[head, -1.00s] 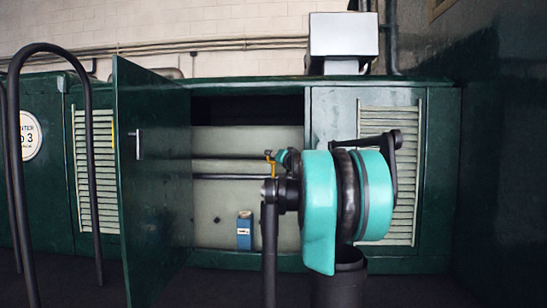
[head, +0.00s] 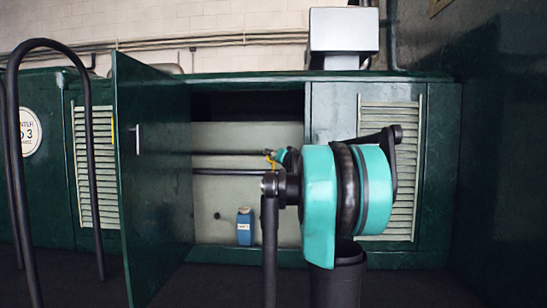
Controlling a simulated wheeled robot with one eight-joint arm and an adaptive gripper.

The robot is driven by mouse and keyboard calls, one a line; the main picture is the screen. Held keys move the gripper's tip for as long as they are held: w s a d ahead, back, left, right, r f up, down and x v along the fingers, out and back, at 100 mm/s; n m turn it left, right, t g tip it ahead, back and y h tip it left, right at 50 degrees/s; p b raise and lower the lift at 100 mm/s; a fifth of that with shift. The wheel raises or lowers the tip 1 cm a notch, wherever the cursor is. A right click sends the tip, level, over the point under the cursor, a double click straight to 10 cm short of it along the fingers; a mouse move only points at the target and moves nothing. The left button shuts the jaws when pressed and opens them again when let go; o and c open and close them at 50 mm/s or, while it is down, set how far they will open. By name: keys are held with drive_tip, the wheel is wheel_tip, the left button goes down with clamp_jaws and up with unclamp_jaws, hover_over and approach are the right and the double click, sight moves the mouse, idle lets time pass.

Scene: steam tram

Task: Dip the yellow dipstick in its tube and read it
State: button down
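A small yellow piece (head: 269,157), which may be the dipstick, shows in the head view just left of a small teal part of my arm, in front of the open cabinet bay. Its lower end is not clear. My large teal and black arm joints fill the foreground and cover what lies behind them. My gripper's fingers cannot be made out, so its hold on the yellow piece cannot be told. I cannot make out the dipstick's tube.
The dark green cabinet door (head: 152,190) stands open on the left. Inside the bay are dark horizontal pipes (head: 225,171) and a blue container (head: 244,227). A black handrail (head: 92,150) rises at far left. A louvred panel (head: 401,220) is behind my arm.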

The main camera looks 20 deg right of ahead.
sight(273, 199)
drive_tip(key=shift+f, duration=1)
idle(0.4)
drive_tip(key=shift+w+f, duration=0.1)
drive_tip(key=shift+f, duration=8.1)
drive_tip(key=shift+r, duration=0.1)
